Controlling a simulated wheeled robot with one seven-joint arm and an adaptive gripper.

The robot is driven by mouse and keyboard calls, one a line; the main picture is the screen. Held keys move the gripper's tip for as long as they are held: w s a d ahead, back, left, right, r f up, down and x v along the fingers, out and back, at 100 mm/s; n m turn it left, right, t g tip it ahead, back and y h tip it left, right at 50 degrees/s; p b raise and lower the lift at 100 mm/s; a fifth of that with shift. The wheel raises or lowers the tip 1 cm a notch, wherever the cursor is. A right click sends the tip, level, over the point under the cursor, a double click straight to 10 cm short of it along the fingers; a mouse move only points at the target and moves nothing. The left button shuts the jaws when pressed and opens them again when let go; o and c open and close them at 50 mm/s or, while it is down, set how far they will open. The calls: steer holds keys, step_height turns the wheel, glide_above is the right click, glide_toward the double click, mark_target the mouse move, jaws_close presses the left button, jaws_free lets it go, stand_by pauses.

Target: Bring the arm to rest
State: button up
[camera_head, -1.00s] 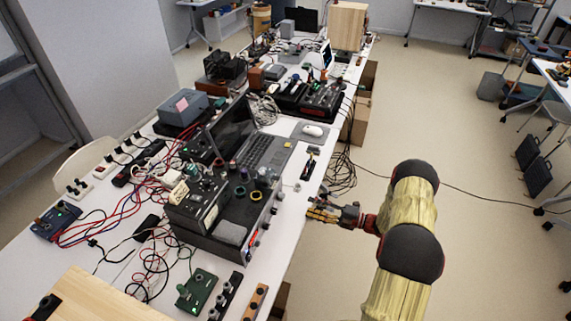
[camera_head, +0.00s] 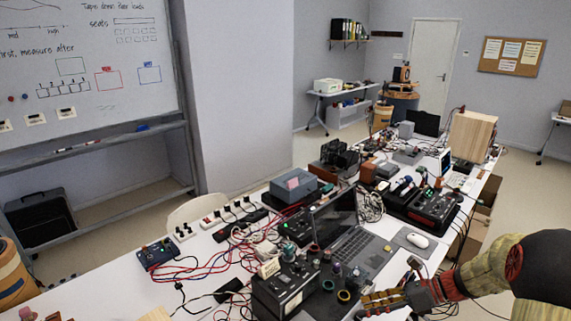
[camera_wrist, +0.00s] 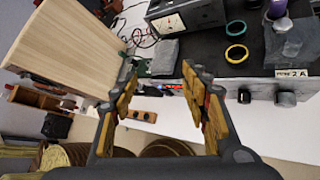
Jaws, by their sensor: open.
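My arm, in a yellow sleeve with dark joints, reaches in from the right of the head view. I cannot tell how far the fingers are from the table.
A laptop (camera_head: 352,240), a white mouse (camera_head: 417,240), red and black cables (camera_head: 215,262) and power strips crowd the table. A wooden box (camera_head: 471,135) stands at its far end. In the wrist view a wooden panel (camera_wrist: 65,50) is at the left.

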steer(key=s+a+r+n+t+h, duration=0.1)
steer(key=s+a+r+n+h, duration=0.1)
steer(key=s+r+n+h, duration=0.3)
steer(key=s+a+r+n+t+h, duration=0.2)
steer(key=s+r+n+h, duration=0.4)
steer(key=s+r+n, duration=0.6)
steer(key=shift+s+a+n+t+h, duration=0.3)
steer(key=shift+s+n, duration=3.3)
steer(key=shift+n, duration=1.3)
steer(key=shift+r, duration=0.1)
